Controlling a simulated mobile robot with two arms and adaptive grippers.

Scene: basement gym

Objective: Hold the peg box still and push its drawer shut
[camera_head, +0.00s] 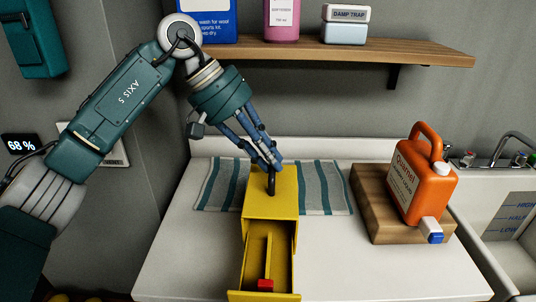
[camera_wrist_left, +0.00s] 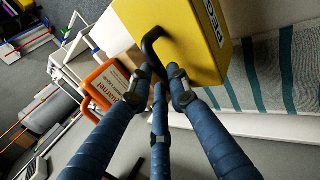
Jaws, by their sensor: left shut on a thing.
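The yellow peg box (camera_head: 285,207) stands on the white worktop, partly over a striped cloth. The dark looped handle (camera_head: 271,184) is on the box's top. My left gripper (camera_head: 270,165) comes down from above, shut on this handle with its blue fingers. In the left wrist view, the fingers meet at the black handle (camera_wrist_left: 152,45) on the yellow box (camera_wrist_left: 190,45). My right gripper is not in view.
A white and teal striped cloth (camera_head: 325,188) lies behind the box. An orange jug (camera_head: 426,183) stands on a wooden board (camera_head: 372,205) to the right, beside a sink (camera_head: 505,222). A wooden shelf (camera_head: 350,50) with containers hangs above. The worktop (camera_head: 365,272) right of the drawer is clear.

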